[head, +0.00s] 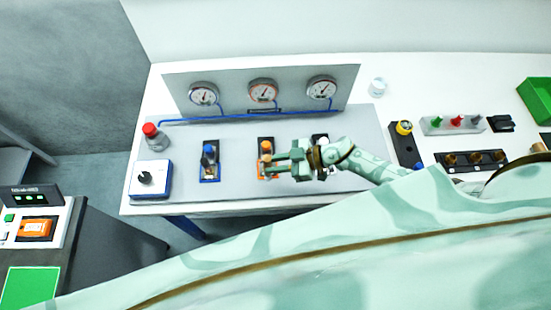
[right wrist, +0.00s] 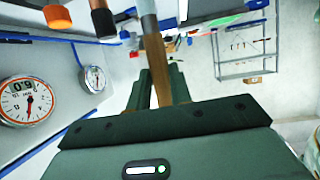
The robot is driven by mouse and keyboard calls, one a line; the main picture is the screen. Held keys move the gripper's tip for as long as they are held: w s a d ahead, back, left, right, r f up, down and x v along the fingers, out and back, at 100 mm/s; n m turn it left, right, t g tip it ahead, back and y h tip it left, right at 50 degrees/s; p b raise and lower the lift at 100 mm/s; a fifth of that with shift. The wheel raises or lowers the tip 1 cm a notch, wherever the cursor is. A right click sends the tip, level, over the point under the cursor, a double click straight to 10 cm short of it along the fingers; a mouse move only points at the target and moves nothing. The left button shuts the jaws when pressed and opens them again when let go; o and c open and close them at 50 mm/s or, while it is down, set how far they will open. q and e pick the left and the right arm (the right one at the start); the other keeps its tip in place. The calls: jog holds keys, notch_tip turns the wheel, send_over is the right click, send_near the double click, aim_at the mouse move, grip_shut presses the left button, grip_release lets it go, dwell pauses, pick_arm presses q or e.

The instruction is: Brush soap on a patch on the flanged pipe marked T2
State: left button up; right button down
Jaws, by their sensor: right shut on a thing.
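My right gripper (head: 280,163) is over the front of the grey panel, at the middle fixture. In the right wrist view it is shut on a brush-like tool with a tan wooden handle (right wrist: 157,68) and a grey shaft; its far end is cut off at the top. Three short fixtures stand in a row: blue-based (head: 209,163), orange (head: 266,147) and a dark one (head: 320,139), partly hidden by my arm. An orange cap (right wrist: 57,17) and a brown-and-black part (right wrist: 102,19) show beside the tool. I cannot read a T2 mark or tell contact. My left gripper is out of view.
Three gauges (head: 263,91) stand on the back plate, with a blue pipe (head: 185,121) below. A red-topped bottle (head: 155,139) and a blue-edged knob box (head: 150,179) are at the left. A small white cup (head: 377,87) is at the back right. A green bin (head: 537,100) is far right.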

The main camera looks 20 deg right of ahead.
jog(key=shift+s+a+r+p, duration=0.1)
jog(key=shift+s+r+p, duration=0.2)
jog(key=shift+r+p, duration=0.35)
jog(key=shift+s+a+r+p, duration=0.1)
jog(key=shift+s+r+p, duration=0.15)
jog(key=shift+r+p, duration=0.35)
jog(key=shift+s+a+r, duration=0.1)
jog(key=shift+s+r, duration=0.35)
jog(key=shift+r, duration=0.35)
jog(key=shift+w, duration=0.1)
